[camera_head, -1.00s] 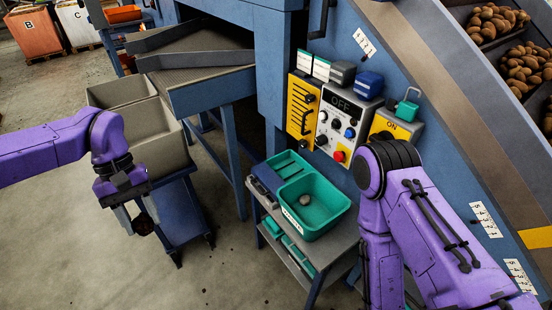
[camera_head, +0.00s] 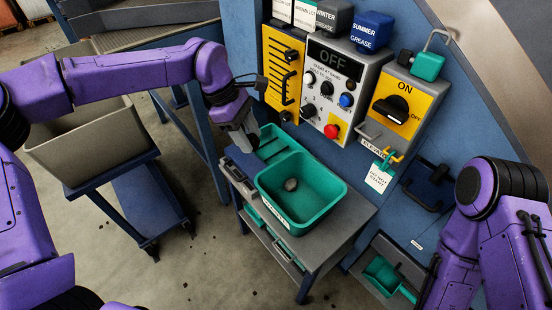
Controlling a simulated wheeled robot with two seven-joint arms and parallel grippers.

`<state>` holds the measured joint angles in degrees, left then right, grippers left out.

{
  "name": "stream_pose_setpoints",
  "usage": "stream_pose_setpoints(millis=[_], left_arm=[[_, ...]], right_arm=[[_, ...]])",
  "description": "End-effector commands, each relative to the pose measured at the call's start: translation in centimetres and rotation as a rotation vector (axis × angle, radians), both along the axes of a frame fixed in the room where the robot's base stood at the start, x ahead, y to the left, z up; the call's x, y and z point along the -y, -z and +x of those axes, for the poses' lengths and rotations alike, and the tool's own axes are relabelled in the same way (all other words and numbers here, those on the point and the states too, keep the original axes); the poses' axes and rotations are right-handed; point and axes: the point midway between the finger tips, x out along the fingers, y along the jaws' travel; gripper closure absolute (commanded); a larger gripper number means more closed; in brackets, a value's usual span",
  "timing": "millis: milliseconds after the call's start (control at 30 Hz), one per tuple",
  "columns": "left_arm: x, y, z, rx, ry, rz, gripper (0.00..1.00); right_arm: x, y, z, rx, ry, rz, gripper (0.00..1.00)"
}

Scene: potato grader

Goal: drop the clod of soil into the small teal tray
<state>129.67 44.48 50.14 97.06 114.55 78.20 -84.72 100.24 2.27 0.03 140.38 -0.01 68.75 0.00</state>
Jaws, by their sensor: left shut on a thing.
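My left gripper (camera_head: 243,142) reaches in from the left and points down at the left end of the teal trays on the small stand. It is shut on the clod of soil, which is mostly hidden by the fingers. A small shallow teal tray (camera_head: 276,143) with a divider lies just right of the fingers. A deeper teal tub (camera_head: 330,205) adjoins it, with a white label on its front. A grey-brown lump (camera_head: 291,184) lies in the tub. My right arm is at the right edge; its gripper is out of view.
The grey stand (camera_head: 345,222) bears the trays, with more teal items on its lower shelf. The control panel (camera_head: 335,95) with knobs and a red button rises close behind. A beige bin (camera_head: 95,150) on a blue cart stands left. A teal scoop (camera_head: 385,275) lies lower right.

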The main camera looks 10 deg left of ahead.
Motion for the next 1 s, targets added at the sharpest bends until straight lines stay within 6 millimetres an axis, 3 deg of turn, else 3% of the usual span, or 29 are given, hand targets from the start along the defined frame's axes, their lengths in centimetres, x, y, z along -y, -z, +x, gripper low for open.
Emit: stream_pose_setpoints(millis=[33,100,300,500,633,733,1000], left_arm=[[0.5,2.3,0.6,0.005,-0.13,0.001,0.85],[1.1,3.5,1.5,0.004,-0.333,0.002,0.85],[2.7,6.7,3.9,0.006,-0.887,0.005,0.85],[4.2,8.5,5.6,0.003,-1.312,0.002,0.85],[4.5,8.7,6.3,-0.004,-1.445,0.0,0.85],[3.6,9.3,7.6,-0.011,-1.473,0.001,0.85],[-0.4,12.8,14.3,-0.01,-1.471,0.002,0.85]], right_arm=[[0.0,2.7,0.0,0.0,0.0,0.0,1.0],[0.0,4.4,0.0,0.001,0.0,-0.001,1.0],[0.1,9.1,0.0,0.001,0.0,-0.001,1.0],[0.1,12.5,0.0,0.001,0.001,0.0,1.0],[0.1,13.0,0.0,0.001,0.001,0.0,1.0],[0.1,12.7,0.0,0.001,0.001,0.0,1.0],[0.1,12.0,0.0,0.001,0.001,0.0,1.0]])
